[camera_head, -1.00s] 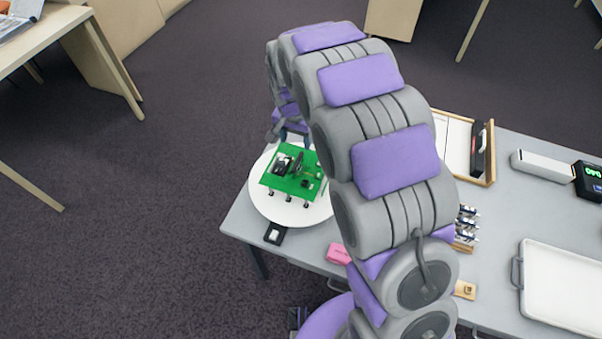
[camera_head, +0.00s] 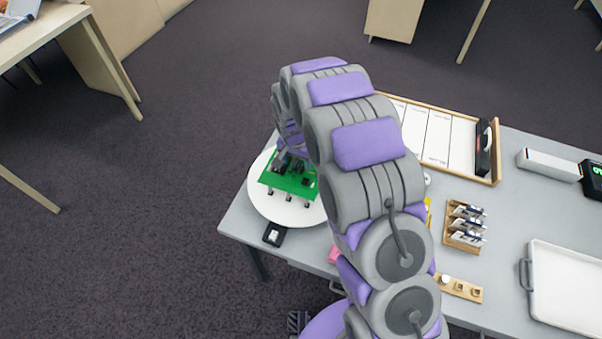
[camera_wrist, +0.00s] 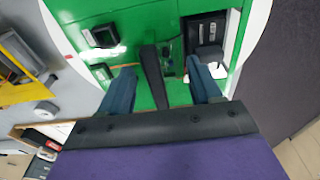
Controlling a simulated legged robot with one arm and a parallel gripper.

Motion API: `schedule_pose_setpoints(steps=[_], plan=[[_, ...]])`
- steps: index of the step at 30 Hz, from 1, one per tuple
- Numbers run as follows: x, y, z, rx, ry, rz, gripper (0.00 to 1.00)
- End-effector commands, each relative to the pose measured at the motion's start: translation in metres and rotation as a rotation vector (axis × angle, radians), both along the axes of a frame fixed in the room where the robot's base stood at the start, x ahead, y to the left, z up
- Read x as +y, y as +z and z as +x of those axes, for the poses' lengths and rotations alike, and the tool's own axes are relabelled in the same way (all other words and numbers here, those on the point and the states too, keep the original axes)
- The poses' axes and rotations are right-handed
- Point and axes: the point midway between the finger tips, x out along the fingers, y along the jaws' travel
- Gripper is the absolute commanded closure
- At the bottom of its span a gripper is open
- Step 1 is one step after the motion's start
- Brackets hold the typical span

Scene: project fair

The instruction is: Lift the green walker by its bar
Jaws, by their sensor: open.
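The green walker (camera_head: 290,181) is a flat green board with black parts on top and short dark legs. It stands on a round white disc (camera_head: 262,204) at the table's left end. My gripper (camera_wrist: 160,68) is open just above the board. In the wrist view, a dark upright bar (camera_wrist: 153,78) stands between the two fingers, nearer the left one, with a gap on each side. The green board (camera_wrist: 135,18) fills the area behind the fingers. In the head view, my gripper (camera_head: 283,160) is small and partly hidden by my arm and the board's parts.
A small black box (camera_head: 272,235) sits by the disc at the table's front edge. A wooden tray with white panels (camera_head: 440,135), a card rack (camera_head: 465,227) and a white tray (camera_head: 568,285) stand to the right. My arm hides the table's middle.

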Motion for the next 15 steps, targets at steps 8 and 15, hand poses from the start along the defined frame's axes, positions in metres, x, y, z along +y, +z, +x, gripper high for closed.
schedule_pose_setpoints(steps=[8, 15], plan=[[-0.0007, -0.0049, 0.0004, -0.001, 0.001, 0.0, 0.37], [-0.0012, -0.0048, 0.0006, -0.002, 0.001, 0.001, 0.6]])
